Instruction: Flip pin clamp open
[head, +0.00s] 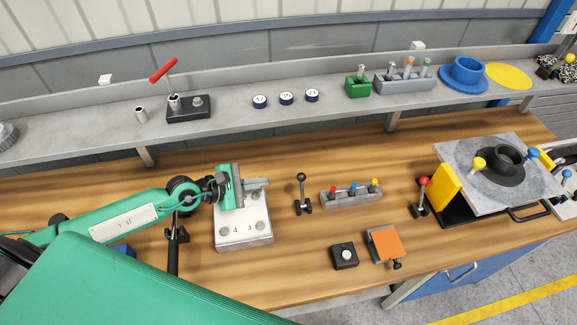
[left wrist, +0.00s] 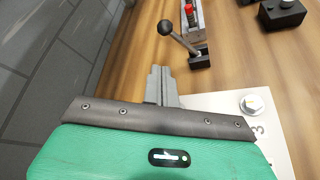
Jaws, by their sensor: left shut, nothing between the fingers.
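My left gripper (head: 262,183) is shut and empty, above the back part of a white numbered block. Its grey fingertips (left wrist: 161,73) lie together in the left wrist view. A black-ball lever on a small dark base (head: 302,193) stands just right of the fingertips, apart from them. The same lever (left wrist: 186,42) leans in the left wrist view. A grey block with red, blue and yellow pins (head: 351,195) lies right of it. A red-ball lever (head: 422,196) stands further right. I cannot tell which of these is the pin clamp. My right gripper is out of view.
The white numbered block (head: 244,238) is under my left gripper. A black button box (head: 344,256) and an orange plate fixture (head: 385,245) sit near the front edge. A grey plate fixture (head: 513,196) stands at right. A shelf (head: 225,110) runs behind.

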